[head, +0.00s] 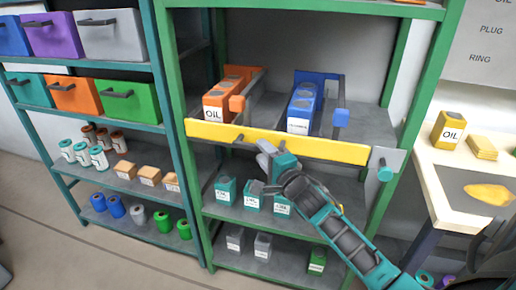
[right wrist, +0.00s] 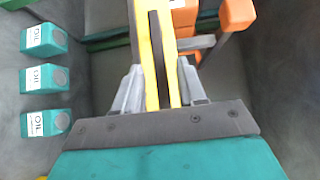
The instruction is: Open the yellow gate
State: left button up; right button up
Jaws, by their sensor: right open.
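The yellow gate (head: 310,147) is a long yellow bar across the front of the shelf bay that holds the oil cans. It spans the bay and has a small dark handle (head: 238,139) on its face. A grey plate with a teal knob (head: 385,173) is at its right end. My right gripper (head: 265,155) is at the bar, just right of the handle. In the right wrist view its open fingers (right wrist: 160,88) stand on either side of the yellow gate (right wrist: 168,50) and a dark strip; whether they touch is unclear. My left gripper is not in view.
Behind the gate are an orange can (head: 214,101) and a blue can (head: 303,107) in matching lanes. Teal cans (head: 223,190) stand on the shelf below, close to my right arm. A green post (head: 430,80) and a white table (head: 450,180) are to the right.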

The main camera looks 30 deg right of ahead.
jog(key=shift+w+d, duration=0.1)
jog(key=shift+w, duration=1.65)
grip_shut()
